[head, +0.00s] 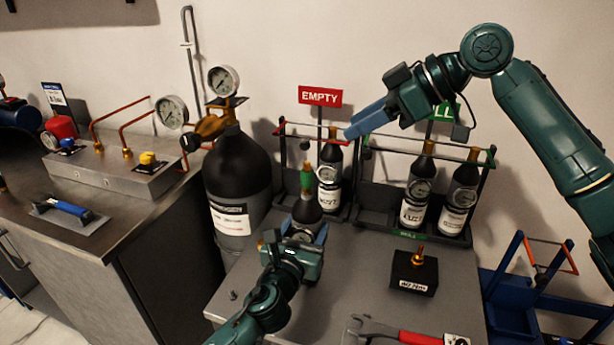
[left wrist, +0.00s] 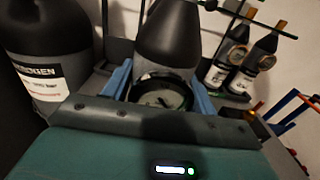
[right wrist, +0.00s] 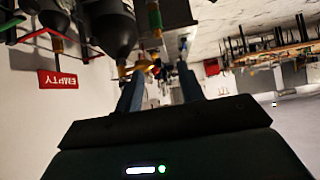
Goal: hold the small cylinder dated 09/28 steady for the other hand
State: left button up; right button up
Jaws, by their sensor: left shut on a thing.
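My left gripper (head: 307,236) is shut on a small dark cylinder (head: 307,210) that stands nearly upright, with a green and brass top. In the left wrist view the cylinder (left wrist: 168,45) sits between the blue fingers, with a round gauge (left wrist: 160,95) facing the camera. I cannot read a date on it. My right gripper (head: 355,127) is raised to the upper right of that cylinder, its blue fingers pointing left and down. In the right wrist view its fingers (right wrist: 160,85) are apart, with nothing clearly between them.
Behind stand a rack with a red EMPTY sign (head: 320,96) and a rack with a green sign holding two cylinders (head: 414,205). A large black cylinder (head: 238,180) is at left. A black block with brass fitting (head: 414,273) and a red-handled wrench (head: 415,337) lie on the table.

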jog(key=shift+o, duration=0.8)
jog(key=shift+a, duration=0.15)
jog(key=m+h, duration=0.8)
jog(key=m, duration=0.1)
send_near(309, 168)
jog(key=shift+t, duration=0.4)
jog(key=x, duration=1.1)
jog(key=shift+s+a+f, duration=0.1)
jog(key=shift+s+f, duration=0.15)
jog(key=shift+f, duration=0.2)
jog(key=shift+c, duration=0.5)
grip_shut()
